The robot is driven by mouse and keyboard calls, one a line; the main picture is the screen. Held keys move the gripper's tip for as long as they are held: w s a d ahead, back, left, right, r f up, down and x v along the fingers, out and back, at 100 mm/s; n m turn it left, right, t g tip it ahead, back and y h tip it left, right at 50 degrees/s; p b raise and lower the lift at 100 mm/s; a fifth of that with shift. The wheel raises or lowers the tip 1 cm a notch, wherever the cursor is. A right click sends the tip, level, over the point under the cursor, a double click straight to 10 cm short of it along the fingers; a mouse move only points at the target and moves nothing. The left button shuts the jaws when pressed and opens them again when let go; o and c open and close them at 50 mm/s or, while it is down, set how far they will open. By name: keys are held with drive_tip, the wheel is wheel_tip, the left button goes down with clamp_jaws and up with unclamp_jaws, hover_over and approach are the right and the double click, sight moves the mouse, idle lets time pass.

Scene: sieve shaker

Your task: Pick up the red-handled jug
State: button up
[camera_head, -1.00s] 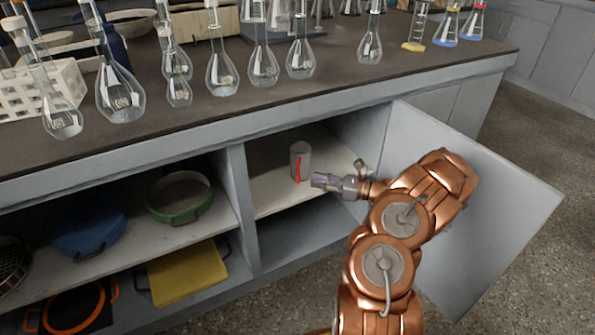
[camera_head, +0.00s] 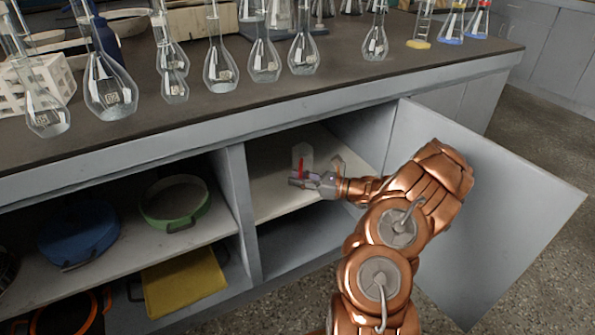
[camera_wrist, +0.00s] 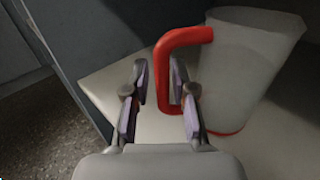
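The red-handled jug (camera_head: 303,156) stands upright on the white shelf inside the open cabinet compartment. In the wrist view it is a pale translucent jug (camera_wrist: 240,68) with a red handle (camera_wrist: 178,62) facing my side. My gripper (camera_head: 297,179) is in front of the jug and hides its lower part in the head view. In the wrist view my gripper (camera_wrist: 158,98) is open, with its two fingers spread. The vertical bar of the handle shows between the fingers, closer to the right finger. Whether a finger touches it I cannot tell.
The cabinet door (camera_head: 490,210) stands open to the right of my arm. A divider (camera_head: 242,212) bounds the compartment on the left. Beyond it are a green-rimmed pan (camera_head: 175,205), a blue pan (camera_head: 78,235) and a yellow item (camera_head: 185,285). Glass flasks (camera_head: 305,55) line the countertop (camera_head: 140,122) above.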

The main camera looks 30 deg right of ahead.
drive_tip(key=shift+s+d, duration=0.15)
drive_tip(key=shift+d, duration=0.15)
clamp_jaws()
drive_tip(key=shift+r, duration=0.2)
